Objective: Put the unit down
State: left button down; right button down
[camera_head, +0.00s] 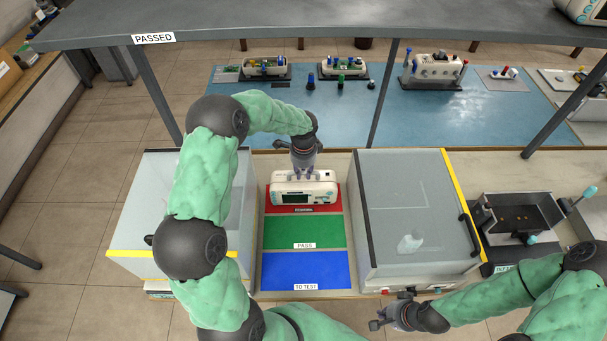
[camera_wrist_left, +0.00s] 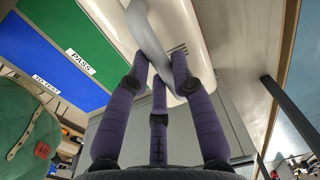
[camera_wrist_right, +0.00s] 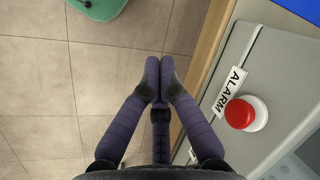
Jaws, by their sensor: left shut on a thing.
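The unit, a white monitor (camera_head: 303,192) with a dark screen, is upright at the red zone (camera_head: 304,210), the far zone of the three-colour mat. I cannot tell whether its base touches the mat. My left gripper (camera_head: 304,172) is above it, shut on its grey handle (camera_wrist_left: 150,38); the white casing (camera_wrist_left: 185,50) also shows in the left wrist view. The green PASS zone (camera_head: 303,232) and blue TO TEST zone (camera_head: 305,270) are bare. The red zone's label is hard to read. My right gripper (camera_head: 376,325) is shut and empty near the front edge; its fingertips (camera_wrist_right: 160,88) meet.
Clear-topped boxes stand left (camera_head: 135,215) and right (camera_head: 400,205) of the mat. A red ALARM button (camera_wrist_right: 240,114) is beside my right gripper. A grey PASSED shelf (camera_head: 230,30) spans above. A blue bench mat (camera_head: 340,115) with several devices lies behind. A metal tray (camera_head: 520,212) stands right.

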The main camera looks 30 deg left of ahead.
aim_at(303, 182)
pick_arm(q)
jog(key=shift+w+f, duration=0.2)
jog(key=shift+f, duration=0.45)
jog(key=shift+s+r, duration=0.1)
jog(key=shift+f, duration=0.2)
jog(key=c, duration=1.1)
grip_release()
jog(key=shift+s, duration=0.1)
jog(key=shift+r, duration=0.45)
jog(key=r, duration=0.5)
jog(key=r+p, duration=0.1)
jog(key=r, duration=0.5)
jog(key=shift+s+d+r, duration=0.15)
jog(key=shift+s, duration=0.05)
